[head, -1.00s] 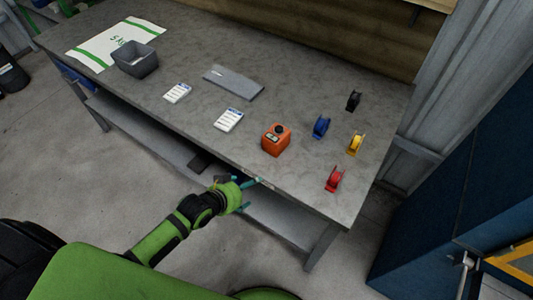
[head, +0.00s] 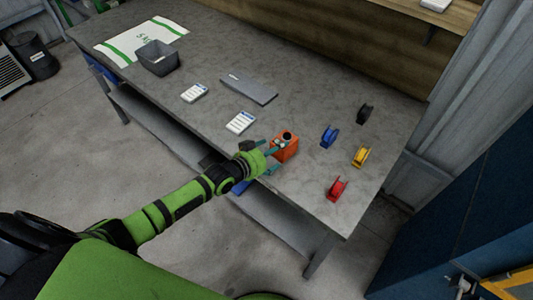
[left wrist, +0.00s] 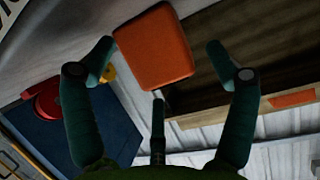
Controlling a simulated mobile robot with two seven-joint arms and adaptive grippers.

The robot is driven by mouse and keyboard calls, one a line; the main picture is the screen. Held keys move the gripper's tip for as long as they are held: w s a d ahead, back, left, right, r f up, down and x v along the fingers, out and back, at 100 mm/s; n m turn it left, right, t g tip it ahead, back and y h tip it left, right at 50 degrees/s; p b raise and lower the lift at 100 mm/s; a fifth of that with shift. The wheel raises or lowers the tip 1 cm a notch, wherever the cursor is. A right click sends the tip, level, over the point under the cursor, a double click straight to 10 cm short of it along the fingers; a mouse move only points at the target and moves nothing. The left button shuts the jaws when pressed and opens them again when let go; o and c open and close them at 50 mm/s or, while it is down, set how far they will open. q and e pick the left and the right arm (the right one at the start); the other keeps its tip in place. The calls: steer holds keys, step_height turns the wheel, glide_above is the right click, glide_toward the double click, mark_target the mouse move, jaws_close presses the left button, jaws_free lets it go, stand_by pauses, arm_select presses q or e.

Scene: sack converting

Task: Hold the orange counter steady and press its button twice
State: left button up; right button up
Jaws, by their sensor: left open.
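The orange counter (head: 287,152) stands upright near the front edge of the grey table, with a dark round button (head: 287,135) on top. My left gripper (head: 278,157) is at its front left side, open, with its fingers reaching to either side of the counter. In the left wrist view the counter (left wrist: 155,48) lies between the spread fingertips of the gripper (left wrist: 160,55); gaps show on both sides. The button is not visible in that view. My right gripper is not in view.
Blue (head: 329,136), black (head: 365,113), yellow (head: 361,156) and red (head: 337,188) tape dispensers stand to the right. Two white label pads (head: 240,123), a grey flat piece (head: 249,88), a grey bin (head: 157,57) and a white-green sack (head: 120,43) lie to the left.

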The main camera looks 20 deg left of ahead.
arm_select(q)
steer(key=shift+w, duration=0.1)
steer(key=c, duration=1.6)
steer(key=shift+f, duration=0.1)
jaws_close()
steer(key=shift+s+f, duration=0.15)
steer(key=shift+s, duration=0.15)
steer(key=shift+s+f, duration=0.1)
steer(key=shift+f, duration=0.05)
steer(key=o, duration=1.1)
jaws_free()
steer(key=shift+c, duration=0.2)
steer(key=shift+w+r, duration=0.2)
